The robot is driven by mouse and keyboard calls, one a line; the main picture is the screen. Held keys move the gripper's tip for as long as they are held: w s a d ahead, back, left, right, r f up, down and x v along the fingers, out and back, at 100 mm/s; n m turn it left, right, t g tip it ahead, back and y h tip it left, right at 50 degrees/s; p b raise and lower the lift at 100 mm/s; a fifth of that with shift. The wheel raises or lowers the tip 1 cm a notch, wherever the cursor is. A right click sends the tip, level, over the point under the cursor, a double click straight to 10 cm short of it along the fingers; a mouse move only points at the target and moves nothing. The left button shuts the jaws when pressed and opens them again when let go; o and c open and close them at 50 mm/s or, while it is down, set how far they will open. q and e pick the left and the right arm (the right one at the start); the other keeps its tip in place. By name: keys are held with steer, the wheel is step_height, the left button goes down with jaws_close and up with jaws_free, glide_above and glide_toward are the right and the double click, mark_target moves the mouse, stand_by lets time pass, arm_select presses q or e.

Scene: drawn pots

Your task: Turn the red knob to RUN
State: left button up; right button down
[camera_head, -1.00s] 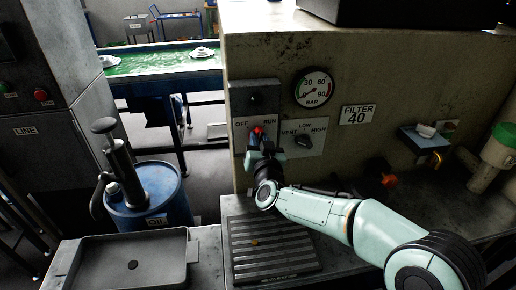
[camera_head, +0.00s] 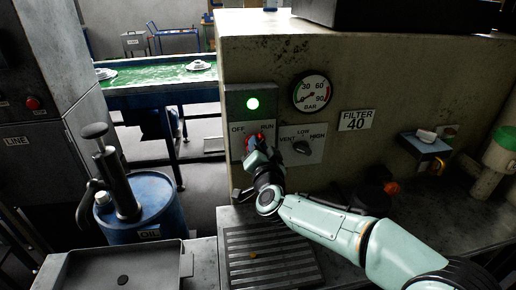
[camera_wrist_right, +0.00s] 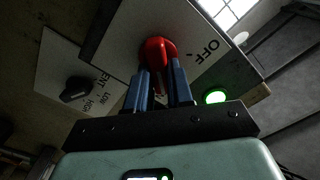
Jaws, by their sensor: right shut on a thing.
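The red knob (camera_head: 249,138) sits on a pale plate marked OFF at left and RUN at right, on the machine's front. My right gripper (camera_head: 256,148) is at the knob and covers part of it. In the right wrist view the red knob (camera_wrist_right: 157,47) is between the two blue fingers of my right gripper (camera_wrist_right: 161,75), which are shut on it. OFF is readable there; RUN is not. The knob's exact pointing is hard to tell behind the fingers. A lamp (camera_head: 253,103) above the plate glows green. My left gripper is not in view.
A black selector knob (camera_head: 302,147) marked VENT, LOW and HIGH is just right of the red knob. A round pressure gauge (camera_head: 312,92) is above it. A slatted grate (camera_head: 270,262) lies below my arm. A blue oil drum (camera_head: 158,205) stands at left.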

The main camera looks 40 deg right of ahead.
steer(key=c, duration=1)
jaws_free()
steer(key=v, duration=1.3)
steer(key=shift+s, duration=0.15)
steer(key=shift+r+p, duration=0.15)
steer(key=shift+p, duration=0.15)
